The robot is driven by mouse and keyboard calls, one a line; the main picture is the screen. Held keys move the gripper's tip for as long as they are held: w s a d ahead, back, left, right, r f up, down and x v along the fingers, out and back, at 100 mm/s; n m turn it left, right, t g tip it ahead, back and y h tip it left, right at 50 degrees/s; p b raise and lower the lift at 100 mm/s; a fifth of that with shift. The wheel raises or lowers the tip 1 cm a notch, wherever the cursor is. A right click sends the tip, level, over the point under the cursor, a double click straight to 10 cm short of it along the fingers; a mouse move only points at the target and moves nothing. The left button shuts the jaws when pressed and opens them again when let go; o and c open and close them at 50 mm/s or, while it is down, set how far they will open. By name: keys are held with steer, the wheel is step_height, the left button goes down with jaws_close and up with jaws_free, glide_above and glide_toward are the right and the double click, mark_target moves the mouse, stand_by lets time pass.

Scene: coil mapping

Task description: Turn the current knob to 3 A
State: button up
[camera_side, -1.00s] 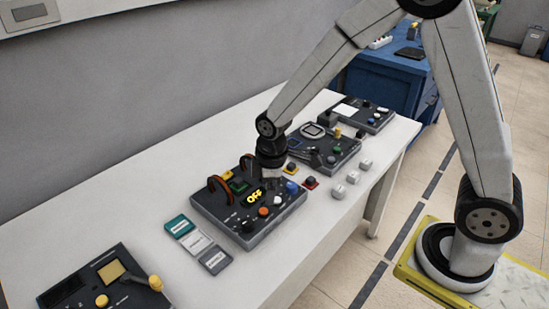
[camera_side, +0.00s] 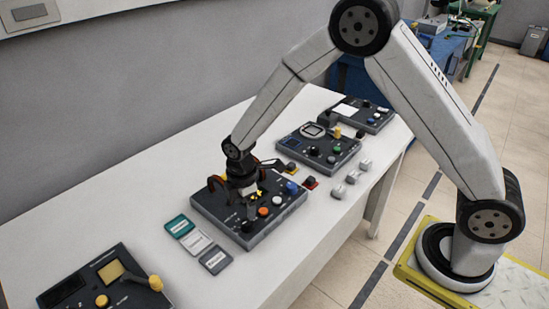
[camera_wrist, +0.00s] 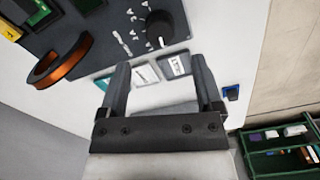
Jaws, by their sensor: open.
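The panel box (camera_side: 275,227) is dark grey and lies on the white table. A black knob (camera_wrist: 160,25) with a white pointer mark sits on it, at the top of the wrist view. In the side view the black knob (camera_side: 247,227) is at the box's near left corner. My gripper (camera_wrist: 159,65) is open with nothing between its fingers, and the knob lies beyond the fingertips. In the side view my gripper (camera_side: 250,200) is above the box and hides part of its display.
Orange-brown coils (camera_wrist: 60,60) rise from the box. An orange button (camera_side: 263,212), a white button (camera_side: 277,200) and a blue button (camera_side: 291,188) are near the knob. Several flat cards (camera_side: 197,243) lie left of the box. Another panel (camera_side: 105,285) stands farther left.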

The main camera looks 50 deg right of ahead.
mark_target(246, 221)
steer(key=shift+f, duration=3.2)
steer(key=shift+c, duration=0.3)
jaws_close()
